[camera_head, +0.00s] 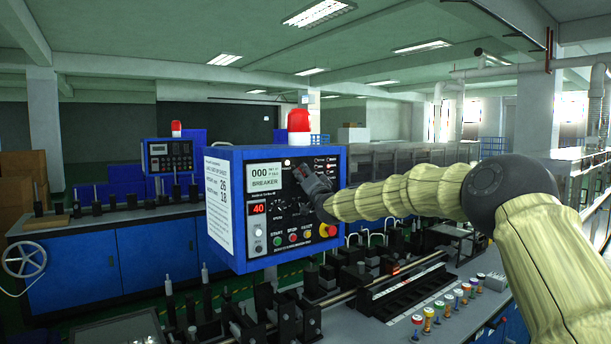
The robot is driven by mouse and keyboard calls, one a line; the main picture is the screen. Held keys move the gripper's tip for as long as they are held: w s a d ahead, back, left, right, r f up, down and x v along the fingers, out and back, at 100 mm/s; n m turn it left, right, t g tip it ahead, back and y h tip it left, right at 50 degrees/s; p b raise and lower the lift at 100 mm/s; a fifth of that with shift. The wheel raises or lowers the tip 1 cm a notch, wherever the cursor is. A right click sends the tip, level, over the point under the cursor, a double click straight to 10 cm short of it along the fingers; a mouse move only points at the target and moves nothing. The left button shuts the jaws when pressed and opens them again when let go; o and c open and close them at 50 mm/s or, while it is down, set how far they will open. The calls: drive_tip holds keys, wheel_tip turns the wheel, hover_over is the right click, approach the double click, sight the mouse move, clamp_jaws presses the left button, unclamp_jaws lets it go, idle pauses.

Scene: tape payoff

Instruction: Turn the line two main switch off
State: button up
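A blue control box (290,252) stands near the middle, its black front panel facing me. A red-and-yellow rotary switch (328,230) sits at the panel's lower right; its exact setting is too small to read. I cannot tell from any label which line this box belongs to. My gripper (304,176) is in front of the panel's upper middle, above and left of the red-and-yellow switch. It covers part of the dials. I cannot tell whether it touches the panel, or whether its fingers are open or shut.
The panel also has a BREAKER display (265,178), a red "40" readout (257,209) and several buttons. A red beacon (299,122) tops the box. A machine bed with black fixtures (400,294) and small coloured spools (417,321) lies below. A second blue box (168,157) stands behind left.

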clamp_jaws()
drive_tip(key=shift+n+b, duration=0.3)
drive_tip(key=shift+b, duration=0.1)
drive_tip(key=shift+d+f+n+y+b, duration=0.15)
drive_tip(key=shift+n+y+b, duration=0.55)
drive_tip(key=shift+n+b, duration=0.4)
drive_tip(key=n+y, duration=0.1)
drive_tip(key=n, duration=0.1)
drive_tip(key=n+y+b, duration=0.1)
drive_tip(key=n, duration=0.2)
drive_tip(key=shift+w+g+y, duration=0.1)
drive_tip(key=shift+g+y, duration=0.2)
drive_tip(key=n+g+y, duration=0.2)
drive_tip(key=n, duration=0.4)
drive_tip(key=n+g+y, duration=0.1)
drive_tip(key=n+g, duration=0.1)
drive_tip(key=n, duration=0.3)
drive_tip(key=n+g+y+p, duration=0.1)
drive_tip(key=n+g+y, duration=0.1)
drive_tip(key=n, duration=0.4)
drive_tip(key=shift+w+d+r+n+y, duration=0.25)
drive_tip(key=shift+d+r+n+y, duration=0.05)
drive_tip(key=shift+d+r, duration=0.1)
drive_tip(key=shift+g, duration=0.3)
